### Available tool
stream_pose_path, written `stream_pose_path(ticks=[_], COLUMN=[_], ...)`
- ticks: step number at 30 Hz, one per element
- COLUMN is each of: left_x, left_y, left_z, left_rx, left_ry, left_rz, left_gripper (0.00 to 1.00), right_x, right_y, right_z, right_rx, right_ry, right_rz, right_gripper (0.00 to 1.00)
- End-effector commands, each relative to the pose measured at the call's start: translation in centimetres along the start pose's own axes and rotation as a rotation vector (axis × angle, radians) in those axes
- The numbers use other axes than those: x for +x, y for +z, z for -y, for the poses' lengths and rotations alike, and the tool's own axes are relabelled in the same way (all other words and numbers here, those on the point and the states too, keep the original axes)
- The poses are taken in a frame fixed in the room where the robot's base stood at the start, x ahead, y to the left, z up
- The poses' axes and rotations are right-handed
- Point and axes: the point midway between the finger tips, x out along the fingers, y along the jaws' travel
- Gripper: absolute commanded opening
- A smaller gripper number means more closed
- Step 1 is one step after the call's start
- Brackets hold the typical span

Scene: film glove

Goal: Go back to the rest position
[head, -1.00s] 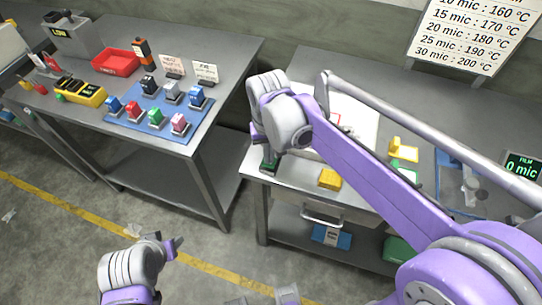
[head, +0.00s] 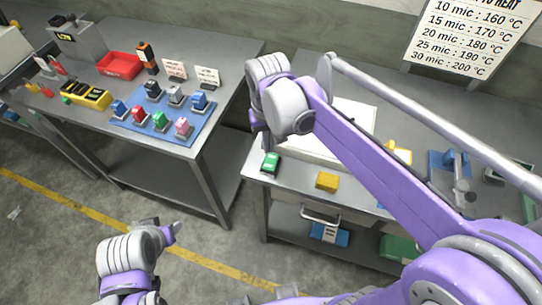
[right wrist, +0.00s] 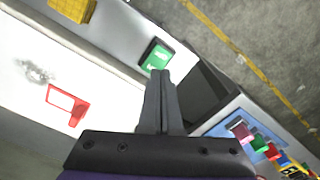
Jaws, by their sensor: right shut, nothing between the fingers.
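My right gripper (right wrist: 160,75) is shut and empty in the right wrist view, with its dark fingers together above the white-topped bench (head: 253,160). In the head view my right arm reaches across that bench, and its wrist hides most of the fingers. A green block (head: 269,163) lies on the bench's near left corner, below the wrist; it also shows just beyond the fingertips in the right wrist view (right wrist: 156,56). My left gripper (head: 172,232) is low at the lower left of the head view, over the floor, and its jaw state is unclear.
A yellow block (head: 327,181) lies on the bench. The left table (head: 223,84) carries a blue mat (head: 199,134) with several coloured blocks, a red tray (head: 118,66) and a yellow-black holder (head: 86,96). Floor shows between the table and the bench.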

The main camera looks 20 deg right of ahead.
Motion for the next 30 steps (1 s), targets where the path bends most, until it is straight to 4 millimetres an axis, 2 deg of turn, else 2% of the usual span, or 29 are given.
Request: stream_pose_path(ticks=[2, 19, 23, 30], left_x=[-0.2, -0.1, -0.1, -0.1], left_y=[-0.3, -0.2, -0.2, -0.2], left_z=[0.0, 0.0, 0.0, 0.0], left_rx=[0.000, 0.000, 0.000, 0.000], left_ry=[0.000, 0.000, 0.000, 0.000], left_rz=[-0.003, -0.002, -0.002, -0.002], left_gripper=[0.50, 0.50, 0.50, 0.50], right_x=[-0.4, -0.2, 0.2, 2.9], right_y=[0.0, 0.4, 2.2, 7.9], right_z=[0.0, -0.3, -1.6, -5.2], right_rx=[0.000, 0.000, -0.008, -0.038], right_ry=[0.000, -0.003, -0.016, -0.034], right_rz=[-0.001, -0.013, -0.078, -0.302], right_gripper=[0.00, 0.00, 0.00, 0.00])
